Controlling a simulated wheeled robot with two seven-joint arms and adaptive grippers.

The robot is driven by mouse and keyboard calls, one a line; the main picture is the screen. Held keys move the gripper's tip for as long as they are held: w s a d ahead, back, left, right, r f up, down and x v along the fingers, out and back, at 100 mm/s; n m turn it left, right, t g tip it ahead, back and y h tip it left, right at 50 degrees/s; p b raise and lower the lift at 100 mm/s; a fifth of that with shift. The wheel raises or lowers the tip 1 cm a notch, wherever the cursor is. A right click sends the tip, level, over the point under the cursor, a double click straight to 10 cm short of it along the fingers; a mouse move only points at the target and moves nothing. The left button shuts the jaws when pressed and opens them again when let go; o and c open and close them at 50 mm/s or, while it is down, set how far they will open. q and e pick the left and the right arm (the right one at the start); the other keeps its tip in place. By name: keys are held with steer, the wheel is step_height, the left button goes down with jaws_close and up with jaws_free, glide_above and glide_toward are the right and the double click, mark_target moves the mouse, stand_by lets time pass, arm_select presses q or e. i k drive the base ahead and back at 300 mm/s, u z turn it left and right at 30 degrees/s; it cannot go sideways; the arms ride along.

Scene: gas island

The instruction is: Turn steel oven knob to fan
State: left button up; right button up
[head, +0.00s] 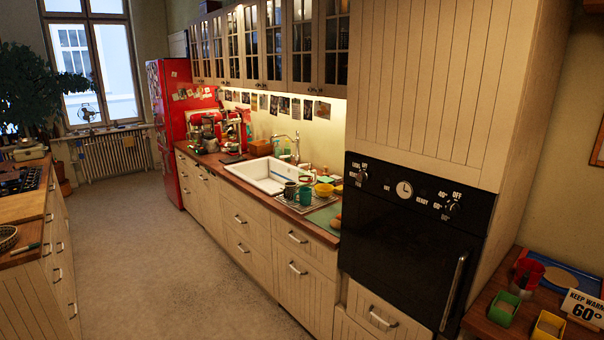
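The black built-in oven (400,235) stands at the right of the head view in a tall cream cabinet. Its control panel has a left knob (361,176), a right knob (452,208) and a round white clock (404,189) between them. Small white labels surround the left knob; one reads OFF, and the others are too small to read surely. The right knob has OFF and degree marks around it. The exact pointer direction of either knob is too small to tell. Neither of my grippers is in view.
The oven door's long handle (454,292) sticks out at its right. A wooden counter (492,310) at the lower right holds small coloured containers and a "KEEP WARM 60°" sign (583,309). The left island (30,290) borders open floor (170,265) in front of the sink run.

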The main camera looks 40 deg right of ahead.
mark_target(362, 176)
steer(key=u, duration=0.05)
steer(key=i, duration=1)
steer(key=z, duration=0.3)
